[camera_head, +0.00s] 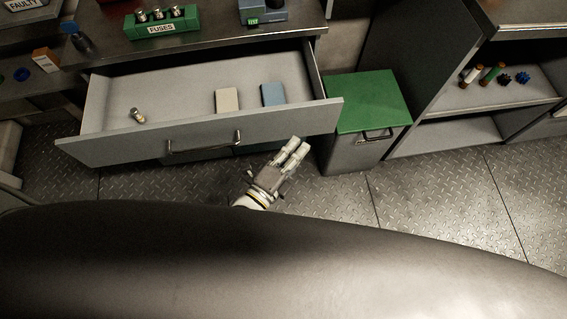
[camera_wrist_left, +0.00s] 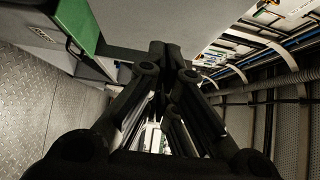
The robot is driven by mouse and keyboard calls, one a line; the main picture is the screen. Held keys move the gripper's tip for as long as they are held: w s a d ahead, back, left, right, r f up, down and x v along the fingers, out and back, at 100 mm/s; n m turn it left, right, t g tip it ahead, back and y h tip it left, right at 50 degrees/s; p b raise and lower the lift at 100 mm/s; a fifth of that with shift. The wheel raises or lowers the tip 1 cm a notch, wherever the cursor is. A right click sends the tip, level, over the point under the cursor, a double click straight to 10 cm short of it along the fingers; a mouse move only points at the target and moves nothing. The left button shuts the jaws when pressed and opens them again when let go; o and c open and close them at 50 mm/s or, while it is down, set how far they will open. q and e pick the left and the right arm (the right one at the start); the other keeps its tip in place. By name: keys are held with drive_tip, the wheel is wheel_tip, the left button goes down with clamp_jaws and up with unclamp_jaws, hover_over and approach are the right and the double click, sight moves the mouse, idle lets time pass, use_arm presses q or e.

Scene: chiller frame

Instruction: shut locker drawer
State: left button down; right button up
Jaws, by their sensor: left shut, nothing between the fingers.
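The locker drawer (camera_head: 200,141) is pulled far out from under the counter in the head view. It holds a small fuse-like cylinder (camera_head: 137,115), a beige block (camera_head: 227,100) and a blue block (camera_head: 273,95). A bar handle (camera_head: 204,146) is on its front panel. My left gripper (camera_head: 297,146) is just in front of the drawer's front panel, right of the handle, shut and empty. I cannot tell whether it touches the panel. In the left wrist view its fingers (camera_wrist_left: 172,62) point away from the camera. My right gripper is not in view.
A grey bin with a green lid (camera_head: 372,101) stands right of the drawer. It also shows in the left wrist view (camera_wrist_left: 84,27). An open shelf (camera_head: 490,95) with small parts is further right. A green fuse rack (camera_head: 161,24) stands on the counter. The tread-plate floor (camera_head: 430,190) is clear.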

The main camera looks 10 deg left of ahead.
sight(304, 122)
use_arm(q)
drive_tip(key=w, duration=0.1)
drive_tip(key=w+a, duration=0.1)
drive_tip(key=w, duration=0.1)
drive_tip(key=shift+w+a, duration=0.2)
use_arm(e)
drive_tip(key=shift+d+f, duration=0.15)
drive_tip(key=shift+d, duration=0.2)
